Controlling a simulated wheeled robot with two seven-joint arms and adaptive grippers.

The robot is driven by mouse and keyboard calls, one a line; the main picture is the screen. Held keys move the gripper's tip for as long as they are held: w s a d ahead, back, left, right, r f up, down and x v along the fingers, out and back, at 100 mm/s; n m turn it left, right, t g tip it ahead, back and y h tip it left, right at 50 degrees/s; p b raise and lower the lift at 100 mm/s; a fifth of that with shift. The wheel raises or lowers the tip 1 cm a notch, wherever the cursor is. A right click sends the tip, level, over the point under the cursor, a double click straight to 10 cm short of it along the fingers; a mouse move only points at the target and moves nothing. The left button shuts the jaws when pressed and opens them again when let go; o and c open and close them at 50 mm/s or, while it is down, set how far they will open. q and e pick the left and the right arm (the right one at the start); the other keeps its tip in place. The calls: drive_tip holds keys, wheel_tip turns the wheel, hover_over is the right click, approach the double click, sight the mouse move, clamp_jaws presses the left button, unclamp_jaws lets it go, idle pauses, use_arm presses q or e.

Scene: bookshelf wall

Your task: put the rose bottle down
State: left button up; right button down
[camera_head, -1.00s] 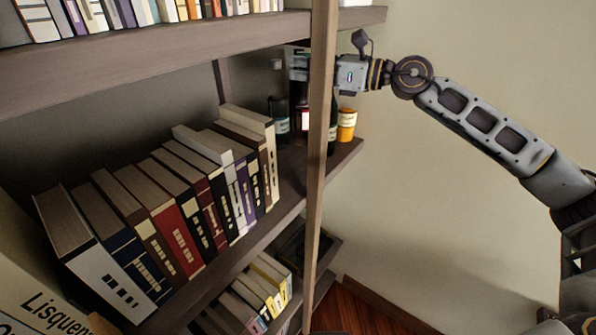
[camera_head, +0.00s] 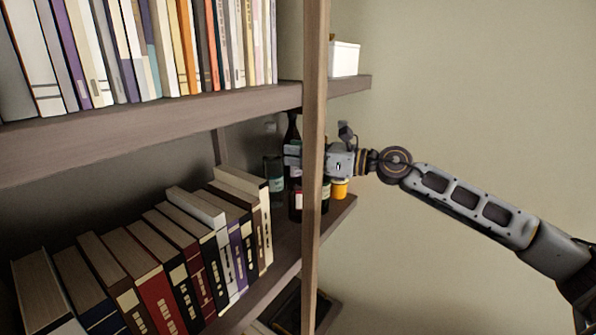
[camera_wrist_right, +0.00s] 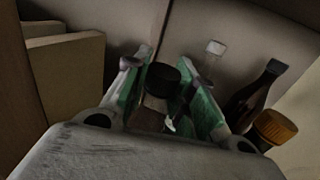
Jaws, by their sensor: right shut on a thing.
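The rose bottle (camera_head: 296,201) is a dark, slim bottle with a pale label and a reddish lower part. It is upright at the right end of the middle shelf, partly behind the shelf post. My right gripper (camera_head: 292,156) is shut around its upper part. In the right wrist view its black cap (camera_wrist_right: 163,80) shows between the green-padded fingers (camera_wrist_right: 165,100). The bottle's base is low at the shelf board, but I cannot tell whether it touches. My left gripper is not in view.
Leaning books (camera_head: 215,235) fill the shelf's left. The wooden post (camera_head: 314,60) stands in front.

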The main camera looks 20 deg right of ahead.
sight(298, 169)
idle(0.3)
drive_tip(key=shift+f, duration=1.6)
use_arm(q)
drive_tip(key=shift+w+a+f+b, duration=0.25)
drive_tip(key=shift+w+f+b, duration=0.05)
use_arm(e)
drive_tip(key=shift+f, duration=0.4)
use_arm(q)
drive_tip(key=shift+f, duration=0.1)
use_arm(e)
drive_tip(key=shift+f, duration=0.1)
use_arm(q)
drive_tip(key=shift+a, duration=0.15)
use_arm(e)
drive_tip(key=c, duration=1.2)
unclamp_jaws()
drive_tip(key=shift+f, duration=0.1)
drive_tip(key=shift+r, duration=0.2)
